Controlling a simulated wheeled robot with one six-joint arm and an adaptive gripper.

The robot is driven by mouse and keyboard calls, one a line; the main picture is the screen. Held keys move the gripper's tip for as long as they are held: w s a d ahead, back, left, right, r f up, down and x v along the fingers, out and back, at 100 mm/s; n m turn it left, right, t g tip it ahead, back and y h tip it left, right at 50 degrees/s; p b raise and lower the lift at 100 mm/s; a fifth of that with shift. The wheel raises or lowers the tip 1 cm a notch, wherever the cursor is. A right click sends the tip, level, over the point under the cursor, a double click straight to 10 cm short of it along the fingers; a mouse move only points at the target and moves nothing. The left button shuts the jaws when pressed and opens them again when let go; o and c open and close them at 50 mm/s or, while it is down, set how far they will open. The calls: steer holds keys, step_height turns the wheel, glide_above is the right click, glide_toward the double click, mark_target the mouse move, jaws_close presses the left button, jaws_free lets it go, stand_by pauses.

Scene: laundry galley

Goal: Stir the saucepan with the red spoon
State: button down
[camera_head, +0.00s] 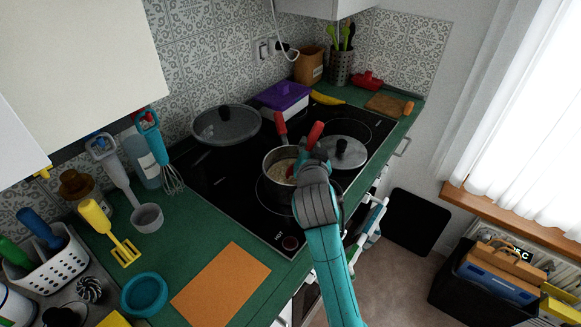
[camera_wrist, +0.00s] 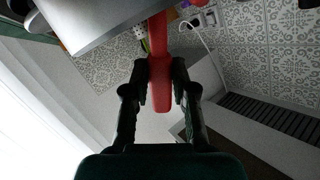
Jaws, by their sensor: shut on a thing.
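The saucepan (camera_head: 268,166) stands on the black hob, with pale, grainy contents inside. A red handle (camera_head: 280,123) rises at its far side and seems to be the pan's own. My gripper (camera_head: 307,158) is at the pan's right side, above the rim. It is shut on the red spoon (camera_head: 316,132), whose handle end sticks up past the fingers. A red part shows low at the pan's right inner side; my gripper hides much of the spoon. In the wrist view the red spoon (camera_wrist: 159,85) runs between the two fingers of my gripper (camera_wrist: 160,70).
A lidded pot (camera_head: 226,125) stands behind to the left, and a lidded pan (camera_head: 343,152) close to the right. A purple-lidded box (camera_head: 283,97) is behind. An orange mat (camera_head: 222,284) lies on the green counter. The hob's front left is clear.

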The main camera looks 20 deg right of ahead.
stand_by(0.8)
steer(key=d+r, duration=0.4)
steer(key=r, duration=0.4)
steer(key=shift+w+r, duration=0.25)
steer(key=shift+r, duration=0.1)
stand_by(0.5)
stand_by(0.5)
steer(key=shift+r, duration=2.5)
